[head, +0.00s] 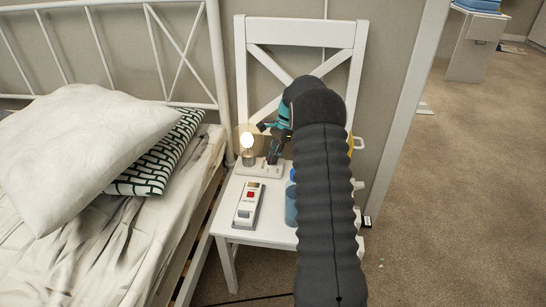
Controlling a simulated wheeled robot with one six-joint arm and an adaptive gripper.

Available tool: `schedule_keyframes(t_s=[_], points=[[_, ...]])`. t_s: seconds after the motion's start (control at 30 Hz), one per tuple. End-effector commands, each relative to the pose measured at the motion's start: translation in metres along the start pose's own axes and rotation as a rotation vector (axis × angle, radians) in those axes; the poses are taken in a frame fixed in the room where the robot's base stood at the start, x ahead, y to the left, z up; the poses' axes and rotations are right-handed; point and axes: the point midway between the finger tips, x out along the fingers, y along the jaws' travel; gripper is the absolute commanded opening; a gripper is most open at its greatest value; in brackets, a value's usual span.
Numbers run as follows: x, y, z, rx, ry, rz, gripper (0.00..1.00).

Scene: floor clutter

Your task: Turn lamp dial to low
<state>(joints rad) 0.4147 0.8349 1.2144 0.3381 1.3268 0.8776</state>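A small lamp (247,141) with a lit bulb stands on the white chair, near the back left of the seat. It sits on a low white base (250,170). My gripper (272,157), dark with teal parts, points down at the right part of this base. Its fingertips are close to the base, but I cannot tell whether they touch it. The dial is too small or hidden to make out, and its setting cannot be read. Whether the fingers are open or shut is not clear.
The white chair (237,222) also holds a pale device with a red button (249,204) and a blue bottle (291,203), partly hidden by my arm. A bed with a white pillow (80,145) is close on the left. Carpet (460,200) at the right is open.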

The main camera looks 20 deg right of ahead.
Motion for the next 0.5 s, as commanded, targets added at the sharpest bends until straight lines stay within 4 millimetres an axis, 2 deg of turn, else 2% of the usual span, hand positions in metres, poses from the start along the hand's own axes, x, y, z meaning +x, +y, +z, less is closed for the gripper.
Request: schedule_keyframes(t_s=[0.03,0.1,0.37,0.5], points=[[0.0008,0.0004,-0.0003,0.001,0.0,0.001,0.23],[0.0007,0.0003,-0.0003,0.001,0.0,0.001,0.39],[0.0001,0.0001,-0.0001,0.001,0.0,0.0,0.39],[-0.0067,-0.0005,-0.0003,0.001,0.001,-0.002,0.39]])
